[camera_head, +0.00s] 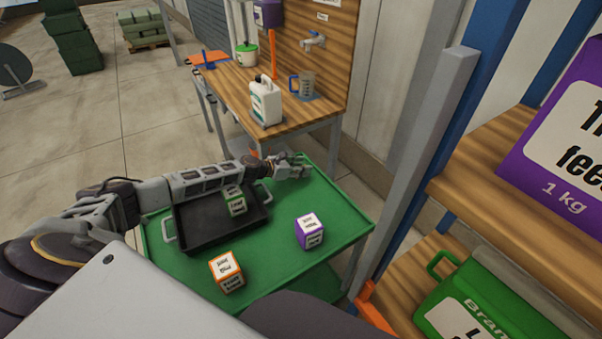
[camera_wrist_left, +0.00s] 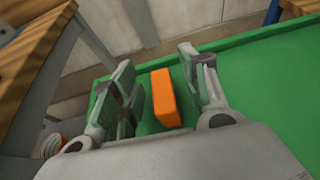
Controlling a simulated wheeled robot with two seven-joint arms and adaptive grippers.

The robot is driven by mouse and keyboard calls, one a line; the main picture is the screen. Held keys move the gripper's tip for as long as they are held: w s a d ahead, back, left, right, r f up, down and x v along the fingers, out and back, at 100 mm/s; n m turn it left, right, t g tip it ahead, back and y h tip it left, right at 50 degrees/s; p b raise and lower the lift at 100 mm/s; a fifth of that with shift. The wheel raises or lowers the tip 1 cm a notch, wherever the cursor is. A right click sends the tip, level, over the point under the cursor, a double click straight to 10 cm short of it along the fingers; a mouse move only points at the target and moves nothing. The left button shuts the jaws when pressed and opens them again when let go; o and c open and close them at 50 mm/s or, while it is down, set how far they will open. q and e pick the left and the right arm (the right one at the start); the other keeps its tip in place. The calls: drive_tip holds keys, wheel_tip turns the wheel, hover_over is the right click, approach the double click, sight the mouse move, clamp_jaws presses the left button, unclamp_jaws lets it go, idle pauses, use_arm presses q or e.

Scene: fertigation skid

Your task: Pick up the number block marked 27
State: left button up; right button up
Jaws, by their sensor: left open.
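My left gripper (camera_head: 294,168) reaches over the far edge of the green tray table (camera_head: 345,210). In the left wrist view the gripper (camera_wrist_left: 157,60) is open, with an orange block (camera_wrist_left: 165,97) between its fingers and a gap on each side. No number shows on that block's visible faces. In the head view an orange-edged block (camera_head: 226,271), a purple-edged block (camera_head: 309,231) and a green-edged block (camera_head: 235,200) carry white labels. Their print is too small to read, so I cannot tell which is marked 27. My right gripper is out of view.
The green-edged block sits in a black tray (camera_head: 205,240) with handles, under my left arm. A wooden bench (camera_head: 235,85) with a white jug (camera_head: 265,102) and a measuring cup (camera_head: 306,84) stands behind. A grey post (camera_head: 420,150) and shelves rise at right.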

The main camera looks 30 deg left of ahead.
use_arm(q)
drive_tip(key=shift+x, duration=0.95)
drive_tip(key=shift+w+f, duration=0.1)
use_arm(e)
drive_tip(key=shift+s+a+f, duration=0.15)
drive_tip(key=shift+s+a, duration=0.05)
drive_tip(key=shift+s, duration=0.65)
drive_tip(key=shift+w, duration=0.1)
use_arm(q)
clamp_jaws()
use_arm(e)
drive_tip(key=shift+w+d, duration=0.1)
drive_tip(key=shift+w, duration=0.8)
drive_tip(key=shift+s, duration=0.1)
